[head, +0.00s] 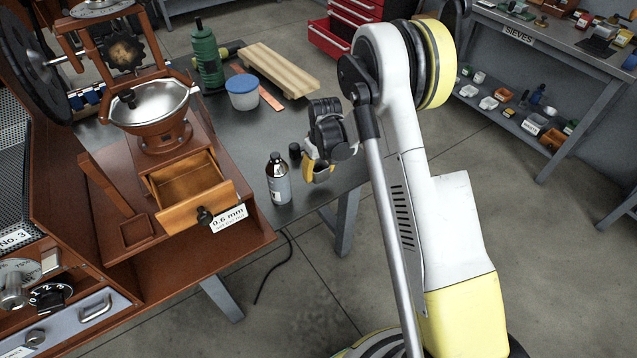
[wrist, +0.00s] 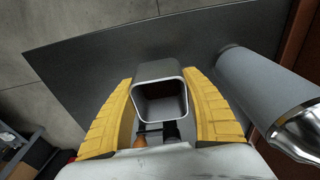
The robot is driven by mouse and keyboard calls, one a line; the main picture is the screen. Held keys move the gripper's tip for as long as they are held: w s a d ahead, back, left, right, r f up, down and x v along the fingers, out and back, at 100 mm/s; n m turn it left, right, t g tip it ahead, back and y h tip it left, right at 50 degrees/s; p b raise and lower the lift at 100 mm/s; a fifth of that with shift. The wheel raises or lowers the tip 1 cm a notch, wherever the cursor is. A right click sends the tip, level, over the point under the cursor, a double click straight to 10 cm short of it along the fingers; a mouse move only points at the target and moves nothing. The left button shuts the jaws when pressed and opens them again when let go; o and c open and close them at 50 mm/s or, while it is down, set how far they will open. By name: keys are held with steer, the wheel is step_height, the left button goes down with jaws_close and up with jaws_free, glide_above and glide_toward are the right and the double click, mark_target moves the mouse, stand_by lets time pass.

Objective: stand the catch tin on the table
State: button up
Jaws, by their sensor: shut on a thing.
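The catch tin (wrist: 161,71) is a small grey square tin with a pale rim. In the wrist view it sits between the yellow fingers of my gripper (wrist: 165,105), one on each side, and its open mouth faces the camera. The inside looks dark and empty. In the head view my gripper (head: 318,172) is over the right part of the dark grey table (head: 240,125), near its edge. The tin is mostly hidden there by the gripper. I cannot tell whether the tin's base touches the table.
A silver bottle (head: 278,180) with a dark cap stands close left of my gripper, and shows at right in the wrist view (wrist: 262,90). The roaster's wooden drawer (head: 195,207) is open. A blue-lidded tub (head: 243,95) stands behind.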

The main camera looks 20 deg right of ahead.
mark_target(318, 181)
step_height(318, 181, down, 4)
steer(key=shift+f+b, duration=0.1)
steer(key=shift+b, duration=0.95)
steer(key=shift+r, duration=0.2)
steer(key=o, duration=1.2)
steer(key=shift+f, duration=0.15)
steer(key=shift+c, duration=0.2)
